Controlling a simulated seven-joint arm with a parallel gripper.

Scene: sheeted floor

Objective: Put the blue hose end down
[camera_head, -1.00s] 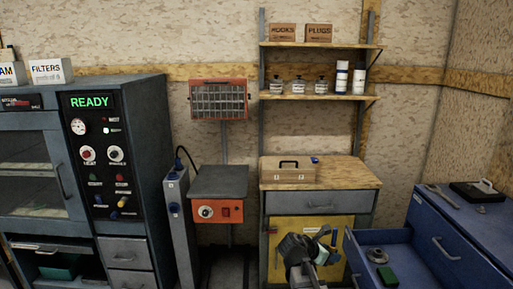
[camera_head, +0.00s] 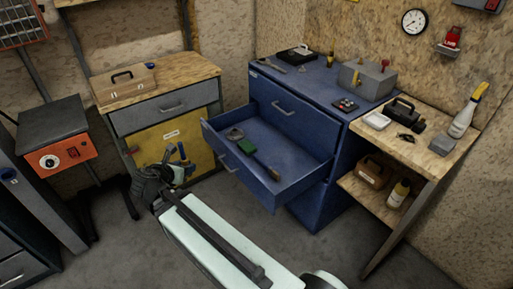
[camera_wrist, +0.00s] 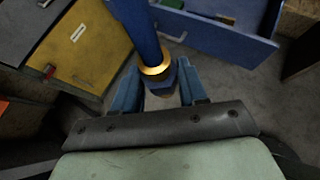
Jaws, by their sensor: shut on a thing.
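The blue hose end (camera_wrist: 138,28) shows in the wrist view as a thick blue tube with a brass-coloured ring near its lower end. My gripper (camera_wrist: 158,82) has its two blue fingers on either side of that lower end and is shut on it. The tube runs up and out of the top of the wrist view. In the head view my gripper (camera_head: 176,154) is in front of the yellow cabinet door, left of the open blue drawer. There the hose end is too small to tell from the blue fingers.
A wooden-topped cabinet (camera_head: 190,71) stands behind. A small table (camera_head: 432,160) with several items is at right. Grey floor (camera_head: 105,255) is open at lower left.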

